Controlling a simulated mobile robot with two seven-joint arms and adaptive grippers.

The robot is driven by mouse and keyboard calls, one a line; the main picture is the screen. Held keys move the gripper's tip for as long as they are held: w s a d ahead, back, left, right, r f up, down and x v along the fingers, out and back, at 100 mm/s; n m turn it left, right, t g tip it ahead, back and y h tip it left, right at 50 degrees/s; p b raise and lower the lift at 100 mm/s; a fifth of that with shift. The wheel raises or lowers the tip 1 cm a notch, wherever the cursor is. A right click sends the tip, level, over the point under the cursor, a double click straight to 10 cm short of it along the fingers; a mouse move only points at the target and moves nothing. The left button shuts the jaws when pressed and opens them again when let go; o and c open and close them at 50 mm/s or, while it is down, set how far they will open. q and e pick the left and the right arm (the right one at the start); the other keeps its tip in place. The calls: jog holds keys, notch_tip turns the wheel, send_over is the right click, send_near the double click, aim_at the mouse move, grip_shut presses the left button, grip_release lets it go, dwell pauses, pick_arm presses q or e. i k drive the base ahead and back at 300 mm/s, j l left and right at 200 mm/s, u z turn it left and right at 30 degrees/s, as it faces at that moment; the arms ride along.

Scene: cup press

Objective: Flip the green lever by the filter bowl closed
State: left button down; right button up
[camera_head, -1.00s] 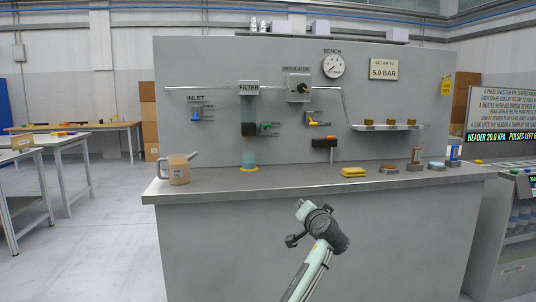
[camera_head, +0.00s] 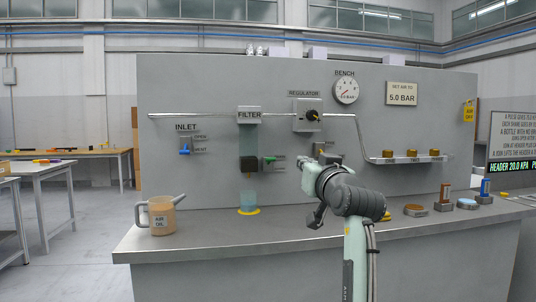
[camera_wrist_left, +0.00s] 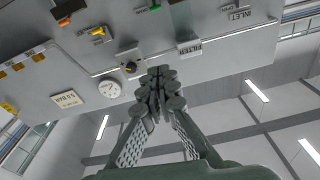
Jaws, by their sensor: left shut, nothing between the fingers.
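The green lever (camera_head: 269,159) is on a dark valve body on the bench's upright panel, under the FILTER label and to the right of the grey column. It sticks out to the right beside small labels too small to read. It also shows at the top edge of the left wrist view (camera_wrist_left: 155,8). My right gripper is not in view.
An oil jug (camera_head: 162,218) stands on the counter (camera_head: 200,236) at left. The blue inlet lever (camera_head: 185,149) and the regulator knob (camera_head: 312,115) are on the panel. Several caps and blocks stand at right. The counter between jug and bowl is clear.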

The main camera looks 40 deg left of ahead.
aim_at(269, 159)
jog(key=i+j, duration=0.35)
jog(key=j, duration=0.3)
jog(key=i+j, duration=0.2)
jog(key=j, duration=0.1)
